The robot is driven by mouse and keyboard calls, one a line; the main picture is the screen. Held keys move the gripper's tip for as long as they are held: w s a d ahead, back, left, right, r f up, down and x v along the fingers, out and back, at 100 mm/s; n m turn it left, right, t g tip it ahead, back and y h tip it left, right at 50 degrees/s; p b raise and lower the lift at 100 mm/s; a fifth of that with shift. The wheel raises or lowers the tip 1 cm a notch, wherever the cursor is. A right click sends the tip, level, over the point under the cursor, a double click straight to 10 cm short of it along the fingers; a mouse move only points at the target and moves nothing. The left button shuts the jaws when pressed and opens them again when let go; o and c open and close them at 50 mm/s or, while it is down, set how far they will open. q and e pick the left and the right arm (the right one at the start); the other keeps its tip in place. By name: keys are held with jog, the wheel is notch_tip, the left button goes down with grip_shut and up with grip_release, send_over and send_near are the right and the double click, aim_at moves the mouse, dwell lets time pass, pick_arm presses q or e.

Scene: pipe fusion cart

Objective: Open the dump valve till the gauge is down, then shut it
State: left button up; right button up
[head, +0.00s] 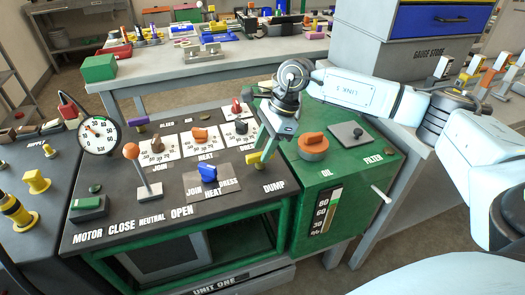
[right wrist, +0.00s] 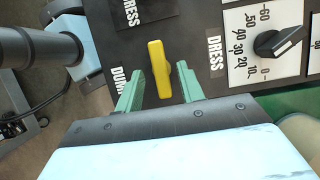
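The dump valve's yellow handle (head: 253,161) stands at the panel's right front, by the word DUMP. My right gripper (head: 262,150) is over it, pointing down. In the right wrist view the yellow handle (right wrist: 158,68) lies between the two green fingers of my right gripper (right wrist: 160,78), with a gap on each side. That gripper is open and holds nothing. The round white gauge (head: 99,136) stands at the panel's back left; its needle is too small to read surely. My left gripper is out of view.
A blue knob (head: 207,173) sits left of the valve, and an orange-topped lever (head: 140,165) further left. An orange oil cap (head: 313,146) is on the green tank to the right. The dress dial's black knob (right wrist: 277,42) is close by.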

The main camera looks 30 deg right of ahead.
jog(key=shift+a+f, duration=0.25)
jog(key=shift+f, duration=0.35)
grip_shut()
